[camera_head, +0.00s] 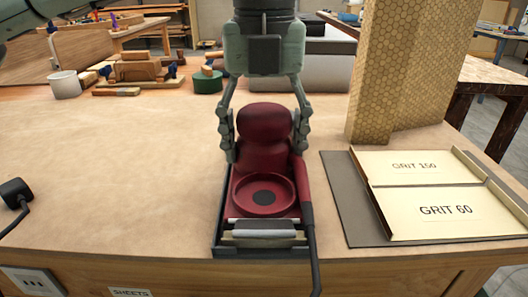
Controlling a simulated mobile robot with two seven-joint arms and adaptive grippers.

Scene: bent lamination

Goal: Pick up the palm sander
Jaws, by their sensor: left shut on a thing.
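The palm sander (264,120) is dark red with a rounded top knob and stands in a shallow dark tray (217,225) at the front middle of the bench. A round red dish with a dark centre shows at its front, and a dark cord runs down its right side over the bench edge. My left gripper (264,148) comes down from above, with one finger on each side of the sander's body below the knob, shut on it. I cannot tell whether the sander's underside touches the tray. My right gripper is not in view.
A folder marked GRIT 150 and GRIT 60 (425,188) lies to the right on a dark mat (340,200). A tall honeycomb-patterned panel (385,75) stands behind it. A white cup (65,84), wooden tools and a green tin (207,82) stand back left. The bench's left middle is clear.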

